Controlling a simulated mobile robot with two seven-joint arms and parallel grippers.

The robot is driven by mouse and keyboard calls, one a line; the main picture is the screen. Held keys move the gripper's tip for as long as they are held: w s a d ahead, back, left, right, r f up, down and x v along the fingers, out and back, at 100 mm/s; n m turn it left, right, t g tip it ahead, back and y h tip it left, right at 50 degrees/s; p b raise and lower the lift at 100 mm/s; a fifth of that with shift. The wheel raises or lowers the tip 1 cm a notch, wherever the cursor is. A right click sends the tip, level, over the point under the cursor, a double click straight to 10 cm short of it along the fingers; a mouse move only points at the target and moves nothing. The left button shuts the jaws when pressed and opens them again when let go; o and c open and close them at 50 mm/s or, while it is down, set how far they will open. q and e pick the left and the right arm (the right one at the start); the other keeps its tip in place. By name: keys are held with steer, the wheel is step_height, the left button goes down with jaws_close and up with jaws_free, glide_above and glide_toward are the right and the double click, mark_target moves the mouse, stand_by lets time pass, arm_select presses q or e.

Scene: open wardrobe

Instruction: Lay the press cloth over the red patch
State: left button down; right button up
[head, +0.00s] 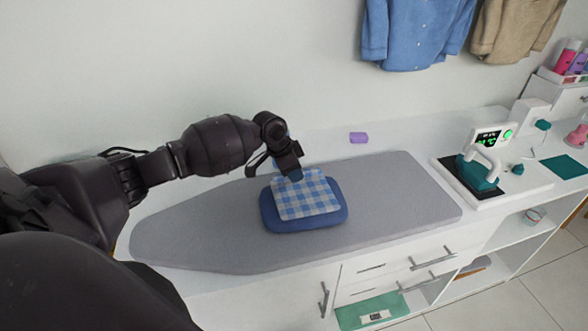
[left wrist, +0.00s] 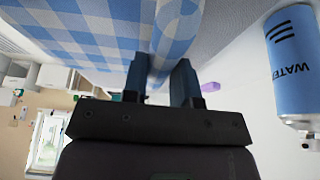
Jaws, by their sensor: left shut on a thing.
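The press cloth (head: 305,196) is blue-and-white checked and lies over a blue padded cushion (head: 336,221) on the grey ironing board. My left gripper (head: 291,177) is at the cloth's far edge, shut on it. In the left wrist view the cloth (left wrist: 90,30) has a fold running between the two fingers of the left gripper (left wrist: 161,78). I see no red patch; whether it is under the cloth I cannot tell. My right gripper is not in view.
The ironing board (head: 410,190) has free room right of the cushion. A teal iron (head: 478,174) stands on its base at the right. A purple block (head: 358,137) lies behind the board. A blue water can (left wrist: 294,62) is close by in the wrist view.

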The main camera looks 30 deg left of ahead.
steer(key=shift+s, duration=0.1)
arm_select(q)
steer(key=c, duration=0.8)
jaws_free()
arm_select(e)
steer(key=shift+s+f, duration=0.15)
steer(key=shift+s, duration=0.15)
